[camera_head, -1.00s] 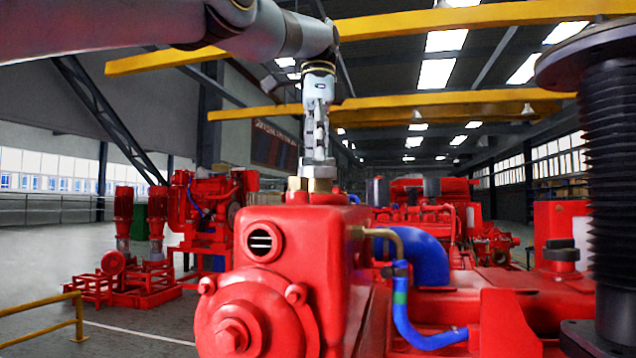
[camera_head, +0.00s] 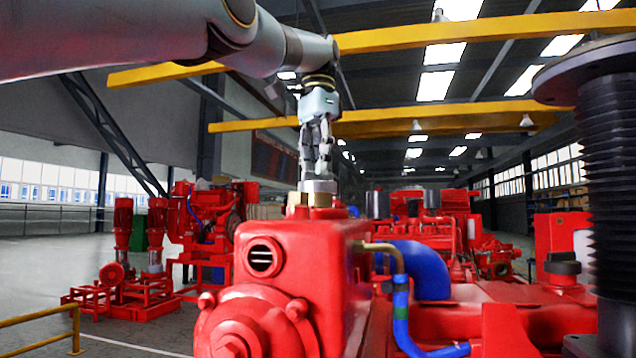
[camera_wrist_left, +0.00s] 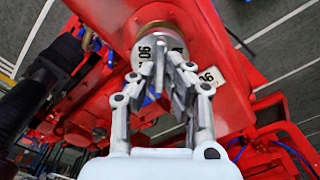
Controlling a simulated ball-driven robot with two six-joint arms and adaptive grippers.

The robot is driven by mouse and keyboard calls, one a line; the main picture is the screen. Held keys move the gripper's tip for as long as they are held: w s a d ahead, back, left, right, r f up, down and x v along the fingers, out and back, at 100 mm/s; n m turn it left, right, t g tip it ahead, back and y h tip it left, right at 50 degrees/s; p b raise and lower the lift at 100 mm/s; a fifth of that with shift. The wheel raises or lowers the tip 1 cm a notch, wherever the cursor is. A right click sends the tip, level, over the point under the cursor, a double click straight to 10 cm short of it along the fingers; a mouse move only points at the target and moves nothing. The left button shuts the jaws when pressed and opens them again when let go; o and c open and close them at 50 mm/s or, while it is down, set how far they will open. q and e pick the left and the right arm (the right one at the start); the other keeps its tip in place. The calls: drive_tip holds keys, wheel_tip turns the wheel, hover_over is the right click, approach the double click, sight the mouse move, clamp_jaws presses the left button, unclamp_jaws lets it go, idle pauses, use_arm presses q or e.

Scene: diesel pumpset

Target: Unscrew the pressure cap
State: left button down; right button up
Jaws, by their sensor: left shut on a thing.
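The pressure cap (camera_head: 319,186) is a short silver cylinder on top of a brass neck (camera_head: 309,199) on the red tank (camera_head: 300,250). The fingers (camera_wrist_left: 172,75) hide part of the cap in the left wrist view. I cannot tell whether the cap is still threaded on the neck. My right gripper is not in view.
A black ribbed column (camera_head: 612,180) stands close at the right. A blue hose (camera_head: 405,315) and a thin brass pipe (camera_head: 385,247) run beside the tank. Red pumps (camera_head: 122,240) and a yellow rail (camera_head: 45,318) stand at the left. The space above the tank is open.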

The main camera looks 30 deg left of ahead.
use_arm(q)
drive_tip(key=n, duration=0.3)
drive_tip(key=n, duration=0.9)
drive_tip(key=shift+w+a, duration=0.1)
drive_tip(key=shift+r, duration=0.1)
drive_tip(key=shift+r+p, duration=1)
drive_tip(key=shift+p, duration=0.15)
drive_tip(key=shift+r, duration=0.1)
